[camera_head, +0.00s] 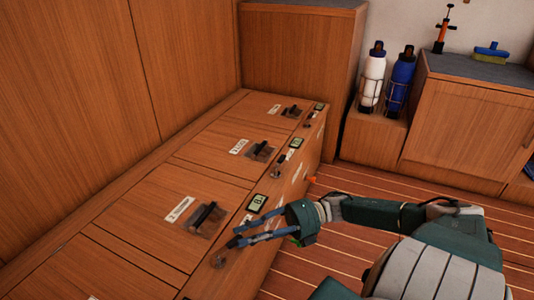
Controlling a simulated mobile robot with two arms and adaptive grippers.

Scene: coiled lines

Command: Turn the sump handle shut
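Several black handles on recessed plates are set in the wooden bench top: a near one (206,214), a middle one (262,150) and a far one (292,110). Each has a white label beside it, and I cannot read which one says sump. My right gripper (234,236) reaches in from the right over the bench's front edge. Its two blue fingers are apart with nothing seen between them. The tips are below and right of the near handle, close to a small round metal fitting (219,262). My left gripper is not in view.
Small green displays (257,203) line the bench's front edge. A white bottle (374,78) and a blue bottle (402,80) stand in racks at the back.

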